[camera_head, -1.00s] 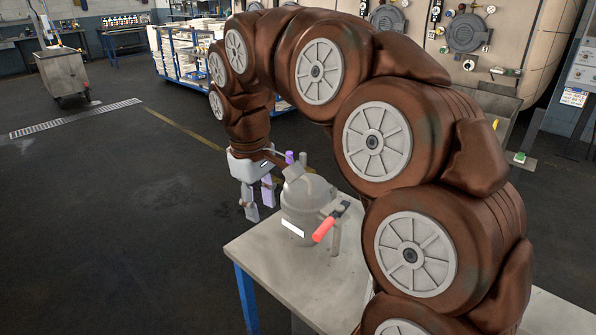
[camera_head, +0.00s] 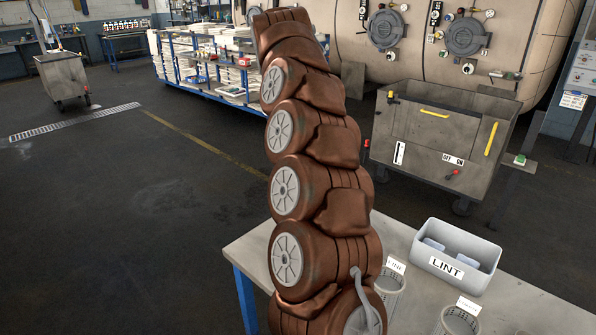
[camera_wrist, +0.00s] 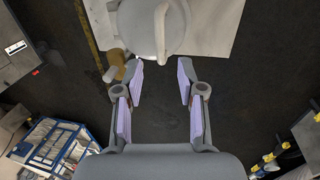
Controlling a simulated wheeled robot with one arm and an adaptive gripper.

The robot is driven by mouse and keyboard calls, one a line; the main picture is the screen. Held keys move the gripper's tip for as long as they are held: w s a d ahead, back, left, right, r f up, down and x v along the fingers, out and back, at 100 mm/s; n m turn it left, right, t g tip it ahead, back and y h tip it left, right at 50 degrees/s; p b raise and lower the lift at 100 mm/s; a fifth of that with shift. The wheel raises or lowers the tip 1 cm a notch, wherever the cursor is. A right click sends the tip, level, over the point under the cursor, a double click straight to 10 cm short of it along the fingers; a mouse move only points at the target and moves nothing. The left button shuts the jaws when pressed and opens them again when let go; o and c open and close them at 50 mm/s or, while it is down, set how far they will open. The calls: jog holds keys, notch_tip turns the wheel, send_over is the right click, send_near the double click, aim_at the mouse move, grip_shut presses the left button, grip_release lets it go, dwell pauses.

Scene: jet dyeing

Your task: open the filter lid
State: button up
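The grey filter pot with its rounded lid (camera_wrist: 178,38) shows at the top edge of the wrist view, partly cut off. A pale upright bar or handle (camera_wrist: 160,30) stands out over the lid. The lid looks seated, but its edge is not clear. A tan fitting (camera_wrist: 117,58) shows at the pot's lower left. My gripper (camera_wrist: 161,78) is open and empty, its two purple-padded fingers pointing toward the pot with a gap before it. In the head view my arm hides both the gripper and the filter.
The steel table (camera_head: 530,310) carries a grey LINT bin (camera_head: 456,258) and two labelled mesh baskets (camera_head: 388,290) (camera_head: 458,323) on the right. A steel cart (camera_head: 440,140) stands behind it. Blue-framed shelving (camera_head: 215,75) stands farther back. Floor left of the table is clear.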

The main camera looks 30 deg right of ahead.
jog(key=shift+w+d+f+p, duration=0.1)
jog(key=shift+d+f, duration=0.15)
jog(key=shift+f, duration=1)
jog(key=shift+d+f+p, duration=0.1)
jog(key=shift+d+f, duration=0.1)
jog(key=shift+f, duration=1.05)
jog(key=shift+w+d+f+p, duration=0.1)
jog(key=shift+d+f, duration=0.15)
jog(key=shift+f, duration=1)
jog(key=shift+c, duration=0.3)
grip_shut()
